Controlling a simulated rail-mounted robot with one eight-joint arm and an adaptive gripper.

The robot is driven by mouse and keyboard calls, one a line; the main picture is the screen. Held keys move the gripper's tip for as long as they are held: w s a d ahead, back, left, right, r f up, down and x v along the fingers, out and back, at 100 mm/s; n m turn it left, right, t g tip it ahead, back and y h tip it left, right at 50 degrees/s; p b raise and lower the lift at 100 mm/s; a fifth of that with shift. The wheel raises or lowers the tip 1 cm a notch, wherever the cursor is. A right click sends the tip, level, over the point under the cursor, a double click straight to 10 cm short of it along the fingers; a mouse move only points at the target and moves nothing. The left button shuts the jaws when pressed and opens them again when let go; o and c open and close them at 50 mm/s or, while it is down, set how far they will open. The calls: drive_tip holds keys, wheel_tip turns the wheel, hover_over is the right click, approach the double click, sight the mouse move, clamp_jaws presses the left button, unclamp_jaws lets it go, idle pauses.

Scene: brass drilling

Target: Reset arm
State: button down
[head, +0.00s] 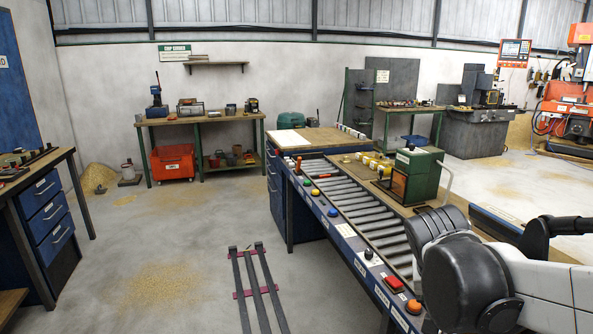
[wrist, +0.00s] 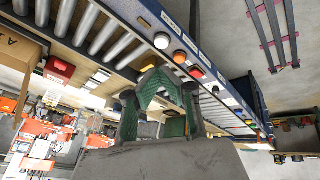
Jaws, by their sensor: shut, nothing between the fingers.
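My arm (head: 470,270) shows at the lower right of the head view, in front of the roller conveyor (head: 345,200). My gripper is out of sight in the head view. In the wrist view my gripper (wrist: 158,75) has dark fingers with green pads that meet at the tips. It is shut and empty. The roller conveyor's blue side (wrist: 215,85) with coloured buttons lies behind the fingers there. The wrist picture is strongly tilted.
A green machine box (head: 415,175) stands beside the rollers. A red button (head: 394,283) sits on the conveyor's near edge. A drawer bench (head: 45,200) is at the left, and a workbench with an orange bin (head: 172,163) stands behind. Floor rails (head: 257,285) lie in the open middle.

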drive_tip(key=s+a+r+n+t+y, duration=0.2)
drive_tip(key=s+a, duration=0.5)
drive_tip(key=s, duration=0.4)
drive_tip(key=shift+a+n+t+y, duration=0.35)
drive_tip(key=shift+n+t+y, duration=0.3)
drive_tip(key=shift+y, duration=0.35)
